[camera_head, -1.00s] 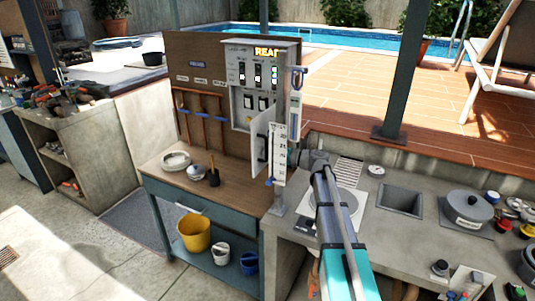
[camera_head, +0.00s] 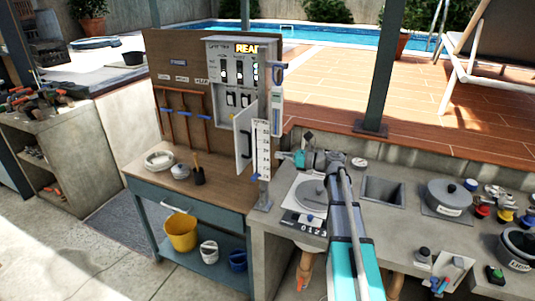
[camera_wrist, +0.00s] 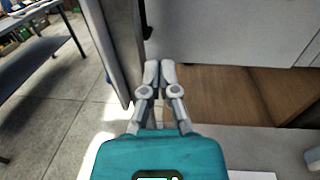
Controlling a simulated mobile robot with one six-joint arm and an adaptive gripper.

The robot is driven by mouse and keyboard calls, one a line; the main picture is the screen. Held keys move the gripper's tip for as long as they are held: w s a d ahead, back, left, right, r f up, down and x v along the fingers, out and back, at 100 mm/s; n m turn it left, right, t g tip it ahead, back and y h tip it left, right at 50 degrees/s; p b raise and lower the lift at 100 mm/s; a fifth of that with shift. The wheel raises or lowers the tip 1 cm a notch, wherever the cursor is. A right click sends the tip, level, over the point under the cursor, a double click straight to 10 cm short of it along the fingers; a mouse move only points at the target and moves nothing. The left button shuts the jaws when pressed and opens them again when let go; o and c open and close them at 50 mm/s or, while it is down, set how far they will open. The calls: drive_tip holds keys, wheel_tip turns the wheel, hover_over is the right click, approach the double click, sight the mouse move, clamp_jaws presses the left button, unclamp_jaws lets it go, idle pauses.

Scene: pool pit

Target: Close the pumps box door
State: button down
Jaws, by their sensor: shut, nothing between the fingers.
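The pumps box (camera_head: 235,78) is a grey control panel with a lit display, switches and gauges, fixed to the upright wooden board. Its small grey door (camera_head: 242,138), with a dark handle, stands open below the switches. My gripper (camera_head: 280,155) is right of the door in the head view, beyond the white scale strip, with its teal body showing. In the wrist view my gripper (camera_wrist: 158,72) has its two fingers together and empty. A grey upright panel lies close to the left of the fingertips there; whether they touch is unclear.
A post with a white numbered scale (camera_head: 262,150) stands between the door and my gripper. The grey counter (camera_head: 395,245) on the right holds a pot (camera_head: 449,195) and a sink (camera_head: 383,190).

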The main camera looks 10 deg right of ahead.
drive_tip(key=shift+v, duration=1.35)
drive_tip(key=c, duration=1.3)
unclamp_jaws()
drive_tip(key=shift+s+a, duration=0.1)
drive_tip(key=shift+s, duration=0.05)
drive_tip(key=shift+c, duration=0.2)
